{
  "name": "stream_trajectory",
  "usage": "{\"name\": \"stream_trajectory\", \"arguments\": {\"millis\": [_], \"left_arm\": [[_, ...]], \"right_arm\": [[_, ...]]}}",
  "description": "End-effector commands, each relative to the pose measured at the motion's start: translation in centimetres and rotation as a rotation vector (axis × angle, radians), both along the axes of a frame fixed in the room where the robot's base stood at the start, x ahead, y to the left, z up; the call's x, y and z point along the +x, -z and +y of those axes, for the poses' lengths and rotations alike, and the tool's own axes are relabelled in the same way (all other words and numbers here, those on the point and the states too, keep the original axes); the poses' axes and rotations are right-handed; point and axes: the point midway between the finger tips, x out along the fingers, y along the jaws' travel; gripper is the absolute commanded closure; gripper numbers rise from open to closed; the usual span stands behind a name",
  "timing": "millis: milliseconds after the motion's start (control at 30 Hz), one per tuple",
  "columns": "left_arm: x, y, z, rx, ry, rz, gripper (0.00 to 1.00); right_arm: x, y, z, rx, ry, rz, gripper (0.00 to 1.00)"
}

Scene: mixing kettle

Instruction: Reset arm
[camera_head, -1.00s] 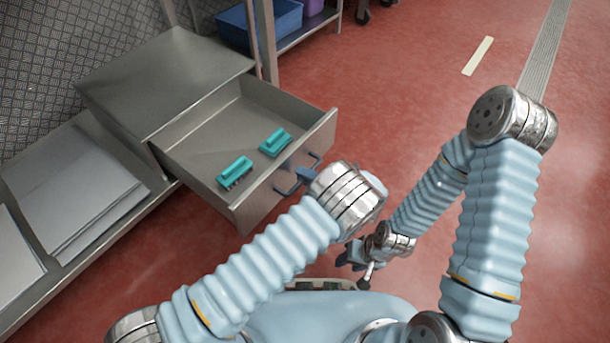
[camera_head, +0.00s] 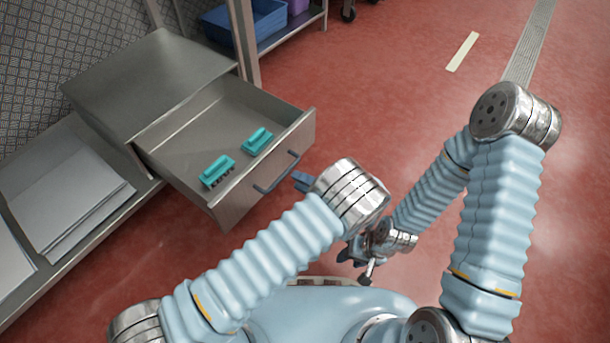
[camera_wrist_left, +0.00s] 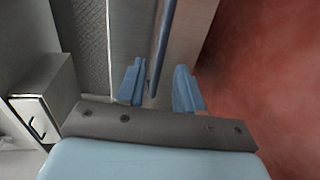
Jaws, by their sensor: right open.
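My left gripper (camera_head: 302,181) is just right of the open drawer's handle (camera_head: 276,175), with a small gap between them in the head view. In the left wrist view its two blue fingers (camera_wrist_left: 160,88) are spread apart, and the handle bar (camera_wrist_left: 161,45) shows in line with the gap between them. The gripper holds nothing. My right gripper (camera_head: 354,252) is low in front of my base, partly hidden by my arms, and is open. I see nothing held in it.
The metal drawer (camera_head: 228,200) stands open from its cabinet (camera_head: 150,85). Two teal brush-like objects (camera_head: 217,171) (camera_head: 257,141) lie inside. A low shelf with grey sheets (camera_head: 65,195) is at left. A blue bin (camera_head: 265,20) is behind. Red floor at right is clear.

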Motion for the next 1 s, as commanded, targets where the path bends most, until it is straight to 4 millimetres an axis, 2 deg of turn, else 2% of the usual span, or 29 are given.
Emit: {"name": "stream_trajectory", "arguments": {"millis": [600, 667, 733, 767, 867, 900, 967, 1000], "left_arm": [[-0.3, -0.1, 0.2, -0.003, -0.006, 0.000, 0.64], [-0.5, 0.1, 0.8, -0.024, -0.025, 0.004, 0.64], [-1.1, 1.0, 2.3, -0.094, -0.085, 0.016, 0.64], [-1.7, 1.5, 3.2, -0.144, -0.130, 0.021, 0.64], [-5.2, 4.2, 7.1, -0.393, -0.382, 0.022, 0.64], [-7.5, 5.3, 8.6, -0.523, -0.544, 0.002, 0.64], [-12.2, 6.5, 10.1, -0.745, -0.892, -0.077, 0.64], [-15.4, 6.7, 10.1, -0.887, -1.183, -0.177, 0.64]], "right_arm": [[0.0, -0.2, 0.0, 0.000, -0.001, -0.001, 0.57], [0.0, -0.4, 0.0, 0.000, -0.001, -0.001, 0.57], [0.0, -0.8, 0.0, 0.000, -0.001, -0.001, 0.57], [0.0, -1.1, 0.0, 0.000, -0.001, -0.001, 0.57], [0.0, -2.4, 0.1, 0.000, -0.002, -0.002, 0.57], [0.0, -3.1, 0.1, 0.000, -0.002, -0.002, 0.57], [-0.1, -4.4, 0.2, 0.001, -0.004, -0.002, 0.57], [-0.1, -5.4, 0.3, 0.001, -0.005, -0.002, 0.57]]}}
